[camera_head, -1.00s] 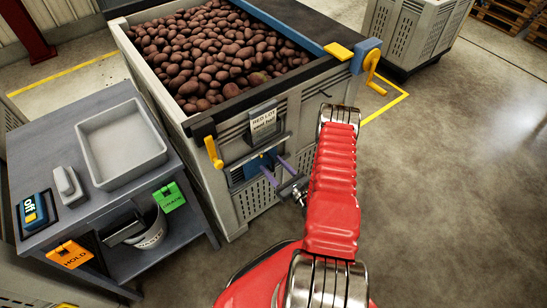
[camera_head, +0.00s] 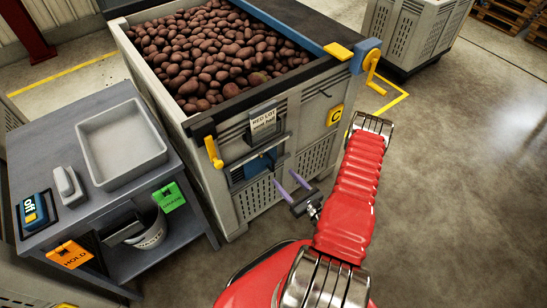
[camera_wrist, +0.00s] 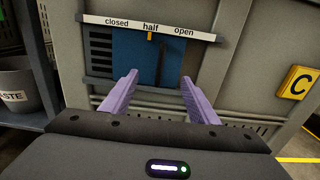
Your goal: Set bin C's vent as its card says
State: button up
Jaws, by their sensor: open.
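Bin C (camera_head: 230,205) is a grey crate full of red potatoes, with a yellow C plate (camera_head: 334,115). Its card (camera_head: 263,121) reads "RED LOT"; the smaller line below is hard to read now. On its front is the vent, a blue slide plate (camera_wrist: 135,60) under a strip (camera_wrist: 215,36) marked closed, half, open. The plate's yellow pointer (camera_wrist: 150,37) is at "half". A dark upright tab (camera_wrist: 162,62) stands on the plate. My gripper (camera_head: 286,182) is open and empty, apart from the vent. In the wrist view its lilac fingers (camera_wrist: 158,80) point toward the plate.
A grey side table (camera_head: 90,210) with a tray (camera_head: 122,147) stands left of the bin. A waste bucket (camera_wrist: 15,92) is on its lower shelf. A yellow hand lever (camera_head: 213,152) and a yellow crank (camera_head: 372,66) stick out from the bin. The floor at right is clear.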

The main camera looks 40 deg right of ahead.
jog(key=shift+s, duration=0.3)
jog(key=s, duration=1.3)
jog(key=shift+s+d, duration=0.2)
jog(key=shift+s, duration=0.2)
dwell(0.4)
